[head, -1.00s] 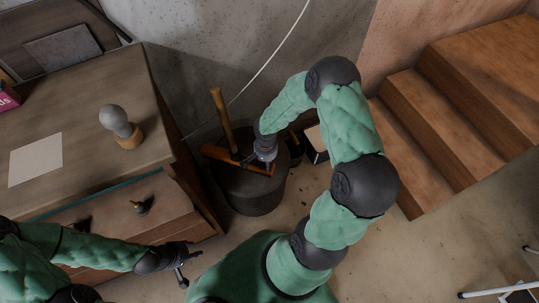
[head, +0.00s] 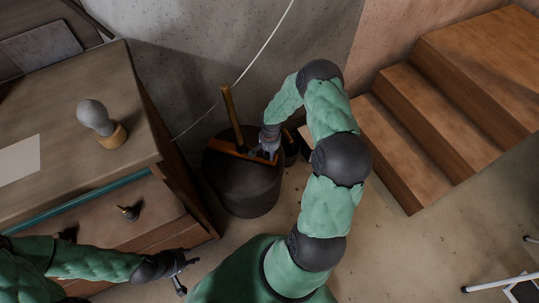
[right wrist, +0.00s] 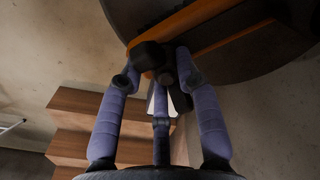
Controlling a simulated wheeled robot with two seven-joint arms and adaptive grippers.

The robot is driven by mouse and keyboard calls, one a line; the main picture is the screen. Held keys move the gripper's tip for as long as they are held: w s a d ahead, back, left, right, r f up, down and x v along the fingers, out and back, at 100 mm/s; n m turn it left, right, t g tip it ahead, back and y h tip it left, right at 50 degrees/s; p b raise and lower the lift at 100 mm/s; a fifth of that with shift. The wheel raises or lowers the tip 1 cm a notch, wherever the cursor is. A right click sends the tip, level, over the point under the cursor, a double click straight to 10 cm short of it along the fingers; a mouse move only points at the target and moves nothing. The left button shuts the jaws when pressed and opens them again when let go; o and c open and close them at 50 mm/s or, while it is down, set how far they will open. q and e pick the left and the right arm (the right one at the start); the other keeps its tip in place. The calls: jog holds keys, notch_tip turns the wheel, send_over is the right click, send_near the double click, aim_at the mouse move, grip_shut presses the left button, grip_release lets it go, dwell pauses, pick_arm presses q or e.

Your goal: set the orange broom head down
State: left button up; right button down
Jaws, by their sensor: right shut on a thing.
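The orange broom head (head: 232,149) is a long bar with a dark underside, lying across the top of a dark round drum (head: 245,193). A wooden stick (head: 231,107) rises behind the bar; I cannot tell whether it joins it. My right gripper (head: 270,148) is shut on the bar's right end. In the right wrist view, the purple fingers (right wrist: 165,75) close around the end of the orange bar (right wrist: 185,25), above the drum's edge. Whether the bar touches the drum top is unclear. My left gripper (head: 183,272) is open and empty at lower left.
A wooden cabinet (head: 75,120) with an open drawer stands on the left, with a grey-topped knob (head: 95,117) on it. Wooden steps (head: 420,120) fill the right. Dark items stand just behind the drum's right side.

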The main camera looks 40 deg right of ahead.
jog(key=shift+f, duration=0.55)
pick_arm(q)
jog(key=shift+f, duration=0.25)
pick_arm(e)
jog(key=shift+r, duration=0.1)
jog(key=c, duration=0.9)
grip_release()
